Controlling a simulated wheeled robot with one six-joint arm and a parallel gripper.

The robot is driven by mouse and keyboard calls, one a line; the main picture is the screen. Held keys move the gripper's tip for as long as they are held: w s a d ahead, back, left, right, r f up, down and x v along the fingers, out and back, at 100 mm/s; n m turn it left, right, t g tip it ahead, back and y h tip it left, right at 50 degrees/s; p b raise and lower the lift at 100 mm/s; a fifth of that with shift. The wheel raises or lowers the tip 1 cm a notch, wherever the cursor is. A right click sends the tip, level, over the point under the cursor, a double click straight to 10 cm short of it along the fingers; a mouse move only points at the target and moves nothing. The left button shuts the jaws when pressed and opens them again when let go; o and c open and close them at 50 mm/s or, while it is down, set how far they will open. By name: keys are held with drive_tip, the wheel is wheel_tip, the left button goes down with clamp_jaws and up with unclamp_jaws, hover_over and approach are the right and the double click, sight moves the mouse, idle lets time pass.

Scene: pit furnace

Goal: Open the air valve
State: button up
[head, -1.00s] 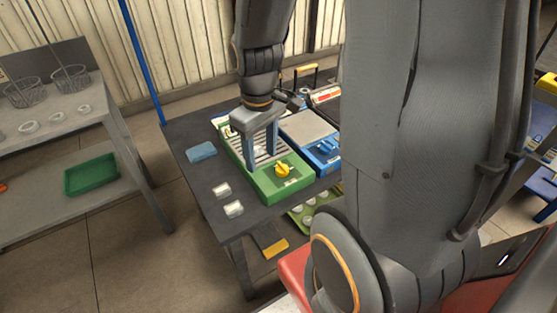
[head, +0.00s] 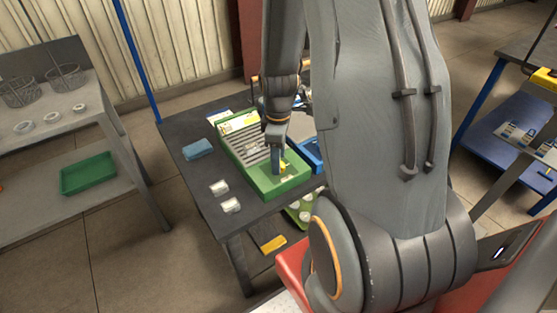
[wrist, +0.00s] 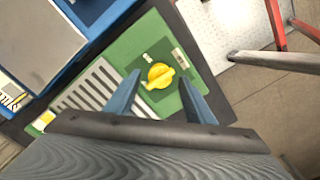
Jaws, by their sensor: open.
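The green box (head: 258,183) with a slotted top stands on the dark table. A yellow knob (wrist: 160,76) sits on its front panel, and only a small part of the knob shows in the head view (head: 284,165). I take this knob to be the air valve. My gripper (wrist: 160,88) is open, pointing down over the panel. In the wrist view the knob lies between the two blue-grey fingers, near their tips. Whether the fingers touch it cannot be told. In the head view my gripper (head: 277,168) partly hides the knob.
A blue unit (wrist: 45,40) with a grey top stands beside the green box. A blue cloth (head: 199,149) and two small pale blocks (head: 220,188) lie on the table (head: 200,170). A shelf with wire baskets (head: 62,77) and a green tray (head: 88,174) stands left.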

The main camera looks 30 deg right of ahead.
drive_tip(key=shift+f, duration=0.75)
drive_tip(key=c, duration=1.1)
drive_tip(key=shift+o, duration=0.2)
